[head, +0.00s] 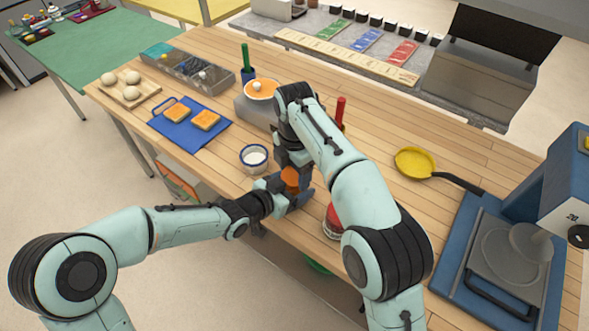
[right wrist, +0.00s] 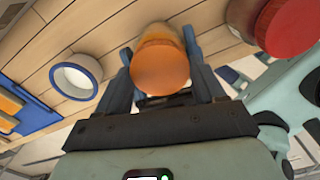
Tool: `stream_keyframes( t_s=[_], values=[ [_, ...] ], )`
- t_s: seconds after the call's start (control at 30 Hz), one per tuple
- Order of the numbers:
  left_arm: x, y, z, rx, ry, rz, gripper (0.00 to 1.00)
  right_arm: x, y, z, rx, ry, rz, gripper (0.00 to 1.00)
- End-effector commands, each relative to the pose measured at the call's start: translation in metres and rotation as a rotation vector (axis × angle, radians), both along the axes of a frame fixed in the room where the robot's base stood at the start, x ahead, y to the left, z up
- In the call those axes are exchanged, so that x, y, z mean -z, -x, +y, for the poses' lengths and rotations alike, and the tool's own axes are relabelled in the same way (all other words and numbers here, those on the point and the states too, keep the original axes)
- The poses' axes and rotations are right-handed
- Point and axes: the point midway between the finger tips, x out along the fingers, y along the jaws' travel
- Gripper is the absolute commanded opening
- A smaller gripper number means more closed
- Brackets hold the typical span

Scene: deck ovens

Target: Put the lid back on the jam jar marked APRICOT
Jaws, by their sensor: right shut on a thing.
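An orange jar (head: 290,179) is at the near edge of the table, between my two grippers. My right gripper (right wrist: 160,65) is shut on it, a blue finger on each side. Its round orange end (right wrist: 160,68) faces the wrist camera. I cannot make out a separate lid or any lettering. My left gripper (head: 272,192) is right beside the jar, mostly hidden by the right gripper and the jar; I cannot tell its jaws. A red-topped jar (head: 333,218) stands to the right, partly behind my right arm; it also shows in the right wrist view (right wrist: 290,25).
A white cup with a blue rim (head: 254,157) stands close to the left. A blue tray with toast (head: 190,135) lies further left. A yellow pan (head: 416,162) and a blue press (head: 500,260) are on the right. The table between pan and right arm is clear.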

Motion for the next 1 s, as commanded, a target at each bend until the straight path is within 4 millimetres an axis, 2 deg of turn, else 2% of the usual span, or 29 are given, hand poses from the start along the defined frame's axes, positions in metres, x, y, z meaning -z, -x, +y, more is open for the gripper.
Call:
stream_keyframes(
  t_s=[0.1, 0.3, 0.43, 0.67, 0.7, 0.77, 1.0],
  values=[
    [-0.0008, 0.0000, -0.0007, 0.001, 0.001, -0.002, 0.00, -0.0003, -0.0001, 0.0005, 0.230, -0.002, -0.001, 0.32],
    [-0.0008, 0.0000, -0.0007, 0.002, 0.000, -0.002, 0.00, -0.0001, -0.0002, 0.0003, 0.507, -0.001, -0.001, 0.32],
    [-0.0008, 0.0001, -0.0007, 0.002, 0.000, -0.002, 0.00, -0.0001, -0.0003, 0.0002, 0.563, -0.001, -0.001, 0.32],
    [-0.0008, 0.0002, -0.0008, 0.002, 0.000, -0.002, 0.00, -0.0001, -0.0004, 0.0002, 0.564, -0.001, -0.001, 0.32],
    [-0.0008, 0.0002, -0.0008, 0.002, 0.000, -0.002, 0.00, -0.0001, -0.0004, 0.0002, 0.563, -0.001, -0.001, 0.75],
    [-0.0008, 0.0002, -0.0008, 0.003, 0.001, -0.002, 0.00, -0.0001, -0.0004, 0.0002, 0.563, -0.002, -0.002, 0.94],
    [-0.0008, -0.0002, -0.0004, 0.000, 0.001, -0.002, 0.00, -0.0007, 0.0002, 0.0004, 0.561, -0.001, 0.001, 0.94]
  ],
)
